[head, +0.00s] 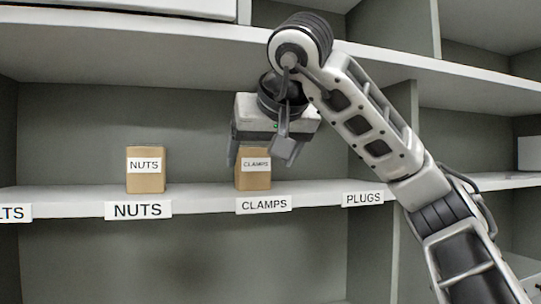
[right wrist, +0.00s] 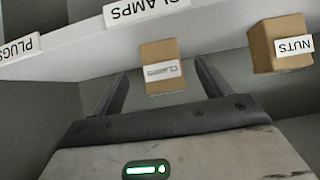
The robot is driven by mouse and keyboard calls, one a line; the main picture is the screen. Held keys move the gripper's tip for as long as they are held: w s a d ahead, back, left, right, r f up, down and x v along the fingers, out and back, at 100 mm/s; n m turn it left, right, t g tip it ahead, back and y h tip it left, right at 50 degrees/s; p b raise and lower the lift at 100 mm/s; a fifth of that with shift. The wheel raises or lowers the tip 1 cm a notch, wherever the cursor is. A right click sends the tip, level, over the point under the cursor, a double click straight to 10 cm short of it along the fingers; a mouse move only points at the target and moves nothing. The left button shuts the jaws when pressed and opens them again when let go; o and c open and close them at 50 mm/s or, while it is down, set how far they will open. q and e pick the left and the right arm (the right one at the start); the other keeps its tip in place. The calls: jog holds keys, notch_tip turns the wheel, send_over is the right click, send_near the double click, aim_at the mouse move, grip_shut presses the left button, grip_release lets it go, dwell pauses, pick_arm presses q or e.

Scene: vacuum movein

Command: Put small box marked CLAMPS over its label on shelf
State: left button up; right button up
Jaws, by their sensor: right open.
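The small brown CLAMPS box (head: 253,178) stands upright on the middle shelf, above the CLAMPS label (head: 264,204) on the shelf's front edge. In the head view it sits slightly left of the label's middle. My right gripper (head: 262,160) is open around the box, a finger on each side. In the right wrist view the box (right wrist: 162,68) shows between the two spread fingers (right wrist: 160,85), with gaps on both sides. The CLAMPS label also shows there (right wrist: 143,8). My left gripper is not in view.
The NUTS box (head: 146,171) stands on the same shelf to the left, above the NUTS label (head: 138,210). A PLUGS label (head: 363,199) is to the right, near a vertical divider. Another shelf board (head: 180,35) runs above my gripper. The shelf between the boxes is clear.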

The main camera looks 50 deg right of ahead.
jog(key=shift+s+a, duration=0.35)
jog(key=shift+s, duration=0.3)
jog(key=shift+s+a, duration=0.4)
jog(key=shift+s, duration=0.3)
jog(key=shift+s+a, duration=0.35)
jog(key=shift+s, duration=0.3)
